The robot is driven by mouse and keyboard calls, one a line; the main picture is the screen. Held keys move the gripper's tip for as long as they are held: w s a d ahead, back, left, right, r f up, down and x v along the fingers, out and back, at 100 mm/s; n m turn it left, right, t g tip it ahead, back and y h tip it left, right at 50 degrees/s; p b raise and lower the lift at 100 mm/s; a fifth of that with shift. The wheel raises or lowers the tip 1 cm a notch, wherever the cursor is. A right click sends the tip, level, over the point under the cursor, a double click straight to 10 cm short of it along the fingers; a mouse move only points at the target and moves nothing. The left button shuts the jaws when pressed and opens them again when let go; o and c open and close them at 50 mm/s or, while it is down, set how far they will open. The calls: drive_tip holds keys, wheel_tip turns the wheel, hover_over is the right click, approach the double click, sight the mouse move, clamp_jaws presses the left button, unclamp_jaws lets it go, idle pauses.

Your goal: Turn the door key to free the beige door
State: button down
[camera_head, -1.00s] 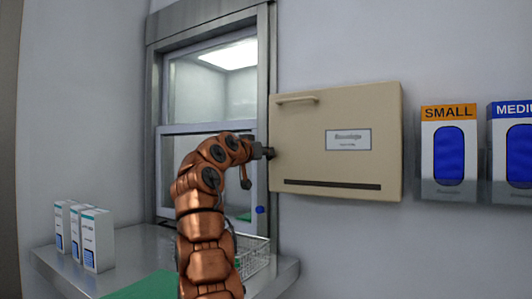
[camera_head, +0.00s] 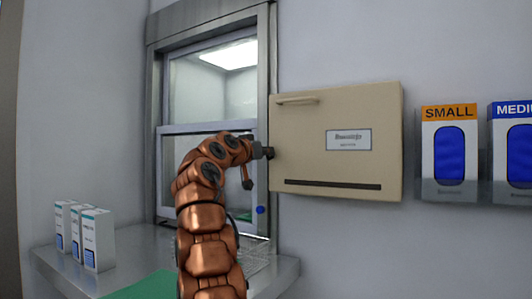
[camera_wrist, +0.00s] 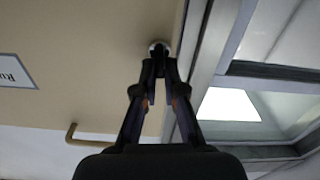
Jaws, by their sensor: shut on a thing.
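The beige door (camera_head: 300,135) is a flat cabinet door on the wall, with a bar handle at its upper left. It appears shut. My gripper (camera_head: 266,152) is at its left edge, about mid-height. In the wrist view my gripper (camera_wrist: 159,64) is shut, its fingertips together at a round metal lock (camera_wrist: 159,45) near the door's edge. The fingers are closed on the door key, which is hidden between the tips. How far the key is turned cannot be seen. The beige door also fills the left of the wrist view (camera_wrist: 85,65).
A metal-framed pass-through window (camera_head: 212,90) is just left of the door. Below it a steel shelf (camera_head: 140,245) holds white boxes (camera_head: 97,240), a green mat (camera_head: 145,287) and a wire basket (camera_head: 256,252). Glove boxes (camera_head: 449,150) hang to the right.

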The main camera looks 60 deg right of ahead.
drive_tip(key=shift+n, duration=0.8)
idle(0.4)
drive_tip(key=shift+w+f+n+p, duration=0.2)
drive_tip(key=shift+n+p, duration=1.05)
drive_tip(key=shift+n, duration=1.2)
drive_tip(key=shift+w+f+n+p, duration=0.15)
drive_tip(key=shift+n+p, duration=1.1)
drive_tip(key=shift+n, duration=1.25)
drive_tip(key=shift+w+f+n+p, duration=0.2)
drive_tip(key=shift+n+p, duration=1.05)
drive_tip(key=shift+n, duration=1.2)
drive_tip(key=c, duration=1.4)
unclamp_jaws()
drive_tip(key=shift+f, duration=0.1)
drive_tip(key=shift+o, duration=0.7)
